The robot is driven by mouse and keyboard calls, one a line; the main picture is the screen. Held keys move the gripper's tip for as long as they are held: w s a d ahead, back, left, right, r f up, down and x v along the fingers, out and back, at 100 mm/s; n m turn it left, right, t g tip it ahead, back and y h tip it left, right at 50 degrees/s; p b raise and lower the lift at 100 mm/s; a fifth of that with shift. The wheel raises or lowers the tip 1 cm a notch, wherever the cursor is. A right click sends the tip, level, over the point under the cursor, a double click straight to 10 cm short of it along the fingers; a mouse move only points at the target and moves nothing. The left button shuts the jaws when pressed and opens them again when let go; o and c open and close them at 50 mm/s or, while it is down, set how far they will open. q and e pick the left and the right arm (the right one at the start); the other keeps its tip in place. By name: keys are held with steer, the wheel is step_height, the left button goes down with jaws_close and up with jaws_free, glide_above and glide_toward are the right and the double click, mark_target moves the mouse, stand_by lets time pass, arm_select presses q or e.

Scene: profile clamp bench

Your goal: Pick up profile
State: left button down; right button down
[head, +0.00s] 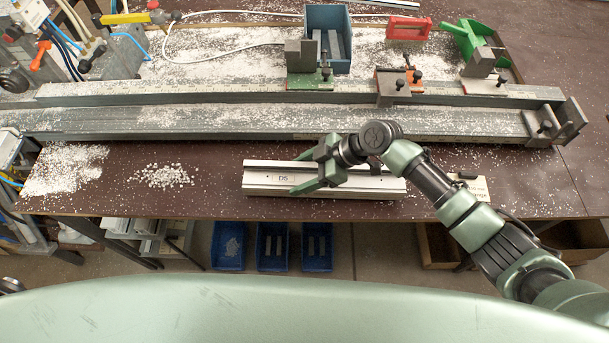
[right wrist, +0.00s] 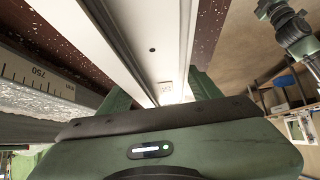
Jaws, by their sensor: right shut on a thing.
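The profile (head: 262,179) is a pale, long aluminium bar with grooves and a small label near its left part. It lies lengthwise along the front of the brown bench; I cannot tell whether it touches the top. My right gripper (head: 305,173) is green and shut across the profile near its middle, with one finger on the far side and one on the near side. In the right wrist view, the profile (right wrist: 150,45) runs between the green fingers (right wrist: 160,90). The arm covers part of its right half. My left gripper does not show.
A long grey clamp rail (head: 200,121) with an end stop (head: 570,117) runs behind the profile. Clamp blocks (head: 393,84) and a blue bin (head: 328,30) stand farther back. White chips (head: 65,170) litter the bench left. Blue bins (head: 272,246) sit below the front edge.

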step_height(320, 180, up, 19)
steer(key=b, duration=0.4)
steer(key=s+d+f+m+t+h, duration=0.1)
steer(key=d+m+t+h, duration=0.8)
steer(key=d+m, duration=0.9)
steer(key=d, duration=0.5)
steer(key=shift+s, duration=0.4)
